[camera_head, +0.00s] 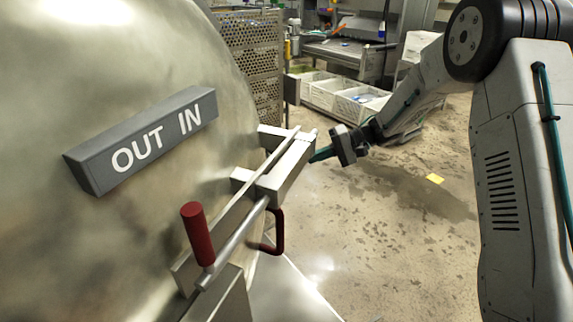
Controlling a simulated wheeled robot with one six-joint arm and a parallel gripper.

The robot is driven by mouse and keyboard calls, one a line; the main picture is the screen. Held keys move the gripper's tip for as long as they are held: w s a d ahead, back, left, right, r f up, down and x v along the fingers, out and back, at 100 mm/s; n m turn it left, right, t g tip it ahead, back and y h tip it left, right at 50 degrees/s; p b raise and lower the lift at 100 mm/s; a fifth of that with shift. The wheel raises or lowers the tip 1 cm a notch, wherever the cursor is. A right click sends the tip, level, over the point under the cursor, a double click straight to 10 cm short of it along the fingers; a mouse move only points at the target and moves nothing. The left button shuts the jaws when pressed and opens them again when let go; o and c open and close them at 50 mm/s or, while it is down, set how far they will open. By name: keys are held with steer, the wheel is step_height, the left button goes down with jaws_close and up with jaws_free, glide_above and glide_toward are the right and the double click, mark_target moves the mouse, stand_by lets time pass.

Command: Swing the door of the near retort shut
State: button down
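The near retort's door (95,215) is a large domed steel face that fills the left of the head view. It carries a grey block (145,140) lettered "OUT IN". A steel latch assembly (285,172) sits at its right edge, with a red upright grip (197,233) and a red loop handle (278,232). The seam behind the door is hidden, so its angle cannot be told. My gripper (318,155) is just right of the latch's upper end, its teal tip pointing left at it. I cannot tell whether they touch. The fingers overlap from this side.
A perforated metal rack (252,60) stands behind the door. White bins (345,97) and a steel bench (345,52) are at the back.

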steer(key=r+x, duration=0.1)
steer(key=x, duration=1.2)
steer(key=shift+a, duration=0.45)
steer(key=shift+w+a, duration=0.1)
